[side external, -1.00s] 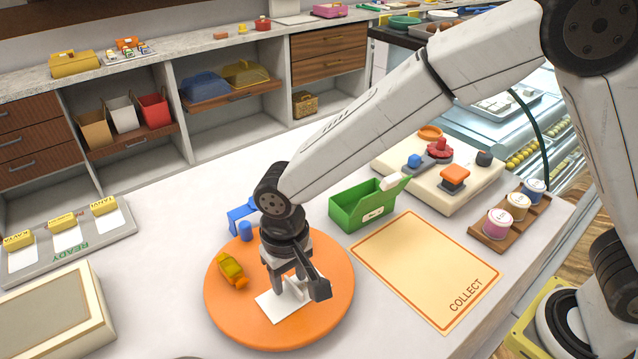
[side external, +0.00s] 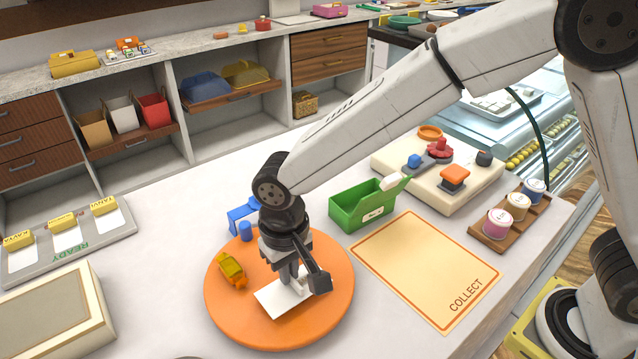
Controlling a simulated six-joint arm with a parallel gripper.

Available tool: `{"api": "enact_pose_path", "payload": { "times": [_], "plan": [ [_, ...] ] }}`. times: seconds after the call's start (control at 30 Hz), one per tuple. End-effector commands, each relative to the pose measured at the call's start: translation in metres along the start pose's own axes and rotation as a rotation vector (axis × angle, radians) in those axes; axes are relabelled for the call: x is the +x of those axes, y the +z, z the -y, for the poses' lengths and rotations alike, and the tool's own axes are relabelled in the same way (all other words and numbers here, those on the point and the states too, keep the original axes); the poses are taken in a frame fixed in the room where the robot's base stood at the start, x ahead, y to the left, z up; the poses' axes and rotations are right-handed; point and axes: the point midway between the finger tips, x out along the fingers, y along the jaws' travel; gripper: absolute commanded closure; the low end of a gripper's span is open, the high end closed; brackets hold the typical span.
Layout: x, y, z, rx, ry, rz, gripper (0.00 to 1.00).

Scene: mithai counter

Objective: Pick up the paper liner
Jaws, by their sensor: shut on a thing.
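The paper liner (side external: 279,299) is a white sheet on the round orange board (side external: 321,317), with a raised white part at the jaws. My gripper (side external: 292,280) points down over the liner and is shut on it. The fingers hide part of the liner. I cannot tell whether the sheet is clear of the board.
A yellow wrapped piece (side external: 232,269) lies on the board, left of my gripper. A blue holder (side external: 241,217) and a green box (side external: 365,205) stand behind. The COLLECT mat (side external: 425,265) is clear on the right. A READY tray (side external: 70,245) lies at left.

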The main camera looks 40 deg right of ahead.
Motion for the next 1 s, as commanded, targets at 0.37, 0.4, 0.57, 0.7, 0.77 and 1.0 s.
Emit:
{"api": "enact_pose_path", "payload": {
  "times": [0.37, 0.4, 0.57, 0.7, 0.77, 1.0],
  "plan": [
    [-0.042, 0.018, -0.010, -0.001, -0.003, -0.004, 1.00],
    [-0.047, 0.022, -0.012, -0.001, -0.003, -0.004, 1.00],
    [-0.067, 0.036, -0.020, -0.001, -0.003, -0.004, 1.00],
    [-0.081, 0.052, -0.029, -0.001, -0.002, -0.003, 1.00],
    [-0.085, 0.060, -0.033, -0.001, -0.002, -0.003, 1.00],
    [-0.099, 0.088, -0.049, 0.000, -0.002, -0.003, 1.00]
  ]
}}
